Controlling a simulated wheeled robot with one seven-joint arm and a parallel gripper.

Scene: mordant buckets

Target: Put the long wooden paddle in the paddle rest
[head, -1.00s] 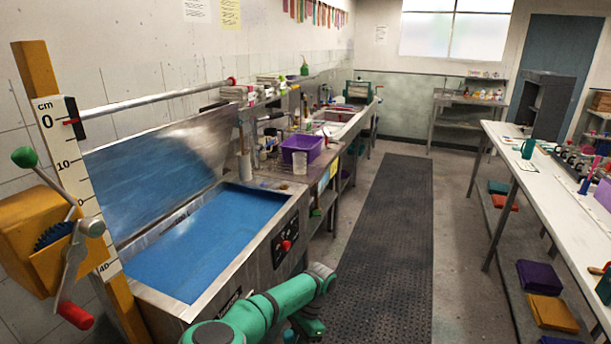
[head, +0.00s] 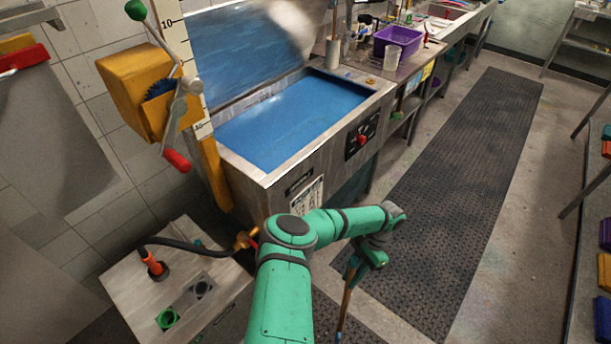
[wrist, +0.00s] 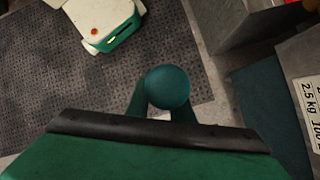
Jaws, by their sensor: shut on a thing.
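My gripper (head: 354,264) is shut on the wooden paddle (head: 345,302), whose brown shaft hangs down almost upright over the floor, in front of the blue tank. Its lower end is cut off by the bottom of the head view. In the wrist view, a round teal knob (wrist: 167,87) sits between the two fingers (wrist: 165,112) and hides the shaft below. A pale upright cylinder (head: 333,54) stands at the tank's back right corner with a stick rising from it. I cannot tell whether it is the paddle rest.
The tank of blue liquid (head: 284,118) has a steel rim and a front control panel. A yellow crank box (head: 138,92) stands at its left. A steel stand (head: 130,292) with green and grey sockets is at lower left. The dark floor mat (head: 460,160) is clear to the right.

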